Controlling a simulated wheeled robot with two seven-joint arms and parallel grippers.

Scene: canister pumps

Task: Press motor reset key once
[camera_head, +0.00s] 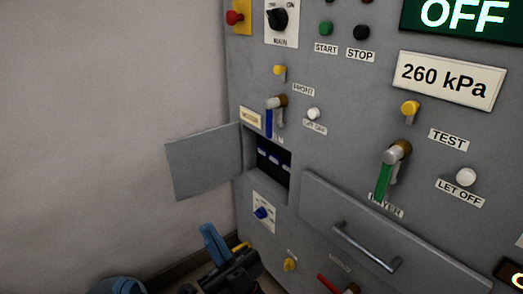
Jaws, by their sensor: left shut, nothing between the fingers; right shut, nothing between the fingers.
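A small yellow label (251,117), which seems to read MOTOR, is on the grey panel above a small recess. The recess's door (204,161) stands swung open to the left. Inside the dark recess, several small blue keys or switches (273,158) show in a row; their markings are too small to read, so I cannot tell which is the reset key. My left gripper (222,252) is at the bottom of the view, below and left of the recess. It is shut and empty, apart from the panel's keys. My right gripper is not in view.
A blue rotary knob (262,212) is just below the recess. A drawer with a bar handle (366,248) is to the right. The wall at left is bare.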

